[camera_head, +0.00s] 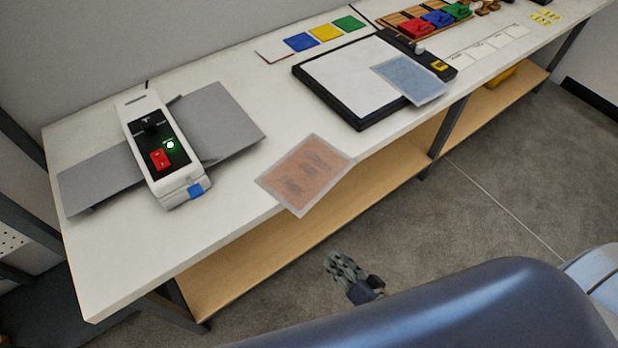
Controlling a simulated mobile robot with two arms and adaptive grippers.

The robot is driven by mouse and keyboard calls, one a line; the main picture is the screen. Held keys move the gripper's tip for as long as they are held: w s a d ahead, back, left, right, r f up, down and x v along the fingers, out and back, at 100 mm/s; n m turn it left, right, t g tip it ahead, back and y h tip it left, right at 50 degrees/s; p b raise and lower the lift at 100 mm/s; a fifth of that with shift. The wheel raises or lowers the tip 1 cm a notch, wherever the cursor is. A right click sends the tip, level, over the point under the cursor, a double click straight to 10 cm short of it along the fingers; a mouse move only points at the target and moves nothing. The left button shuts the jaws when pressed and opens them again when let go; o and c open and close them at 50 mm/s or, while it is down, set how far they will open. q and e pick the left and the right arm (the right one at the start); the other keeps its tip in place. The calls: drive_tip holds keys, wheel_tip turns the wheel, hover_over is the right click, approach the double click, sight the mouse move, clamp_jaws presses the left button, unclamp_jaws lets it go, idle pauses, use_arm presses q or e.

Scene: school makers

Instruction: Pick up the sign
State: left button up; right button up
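Two laminated sheets look like signs. An orange-brown sheet (305,174) with faint dark marks lies at the front edge of the white table (235,190), with its near corner sticking out past the edge. Which one is the sign, I cannot tell. My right gripper (341,264) is below and in front of the orange-brown sheet, over the floor, apart from it. My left gripper is out of view.
A white laminator-like machine (182,188) with grey trays stands on the left of the table. Coloured cards (326,33) and a wooden rack with coloured blocks (409,28) lie at the back. A wooden lower shelf (240,260) runs under the table. The floor in front is clear.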

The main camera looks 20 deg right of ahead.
wheel_tip(320, 180, up, 8)
drive_tip(key=w+a+m+t+b, duration=0.1)
drive_tip(key=a+m+t+b, duration=0.1)
drive_tip(key=m+t, duration=0.15)
drive_tip(key=m+t+b, duration=0.1)
drive_tip(key=m+b, duration=0.1)
drive_tip(key=m, duration=0.4)
approach(313, 199)
drive_tip(key=shift+p+x, duration=0.55)
drive_tip(key=shift+x, duration=4.55)
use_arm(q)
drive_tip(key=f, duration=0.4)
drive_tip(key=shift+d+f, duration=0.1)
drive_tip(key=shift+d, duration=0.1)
use_arm(e)
drive_tip(key=shift+f, duration=0.1)
clamp_jaws()
